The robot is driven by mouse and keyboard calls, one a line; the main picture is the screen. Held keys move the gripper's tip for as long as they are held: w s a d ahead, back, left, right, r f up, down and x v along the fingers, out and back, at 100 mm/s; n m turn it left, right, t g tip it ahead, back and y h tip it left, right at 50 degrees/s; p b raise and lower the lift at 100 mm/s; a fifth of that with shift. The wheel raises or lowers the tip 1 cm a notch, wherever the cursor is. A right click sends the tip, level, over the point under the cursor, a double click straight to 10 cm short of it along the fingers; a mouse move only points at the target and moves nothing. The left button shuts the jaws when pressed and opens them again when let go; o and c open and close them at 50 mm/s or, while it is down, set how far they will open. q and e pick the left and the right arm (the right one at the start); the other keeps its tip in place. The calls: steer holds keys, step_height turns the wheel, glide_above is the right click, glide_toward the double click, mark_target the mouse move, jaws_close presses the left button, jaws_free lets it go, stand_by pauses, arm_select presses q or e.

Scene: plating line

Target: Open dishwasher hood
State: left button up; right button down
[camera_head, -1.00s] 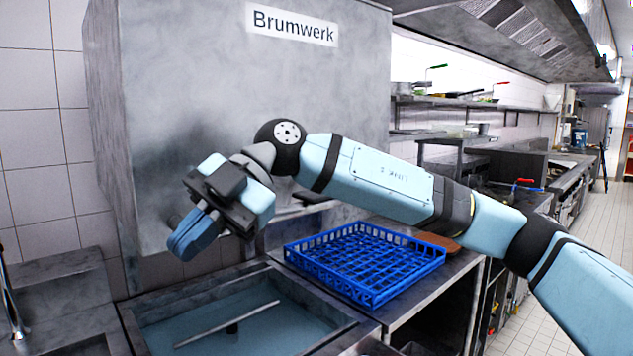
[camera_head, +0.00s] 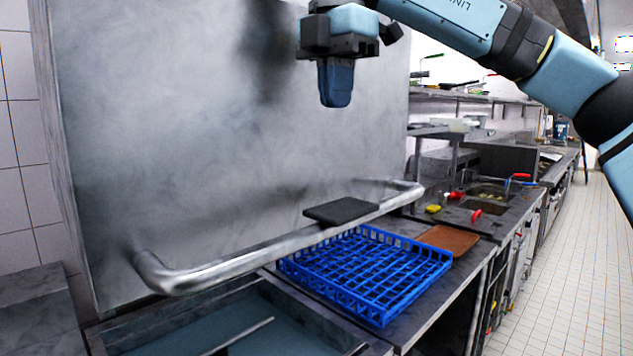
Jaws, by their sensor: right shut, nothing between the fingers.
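The dishwasher hood (camera_head: 170,130) is a big grey metal box filling the left and middle of the head view. A thick bar handle (camera_head: 240,262) runs across its lower front, with its ends bent back toward the hood face. My right gripper (camera_head: 336,104) is in front of the upper hood, pointing down. Its blue fingers are together and empty, well above the handle and apart from it. My left gripper is out of view.
A blue dish rack (camera_head: 385,312) stands on the counter just right of the handle. A sink basin (camera_head: 290,308) lies below the handle. A brown board (camera_head: 447,240) and small coloured items are farther back. The tiled floor (camera_head: 560,270) at right is clear.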

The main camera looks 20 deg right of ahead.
mark_target(337, 212)
steer(key=f, duration=0.9)
steer(key=f+p, duration=0.1)
steer(key=f, duration=0.3)
steer(key=shift+s+f, duration=0.35)
arm_select(q)
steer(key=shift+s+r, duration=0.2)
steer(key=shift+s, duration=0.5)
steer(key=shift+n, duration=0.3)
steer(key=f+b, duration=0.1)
steer(key=b, duration=0.1)
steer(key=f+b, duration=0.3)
steer(key=b, duration=0.1)
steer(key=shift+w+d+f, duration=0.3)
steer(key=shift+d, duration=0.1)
arm_select(e)
step_height(337, 212, down, 8)
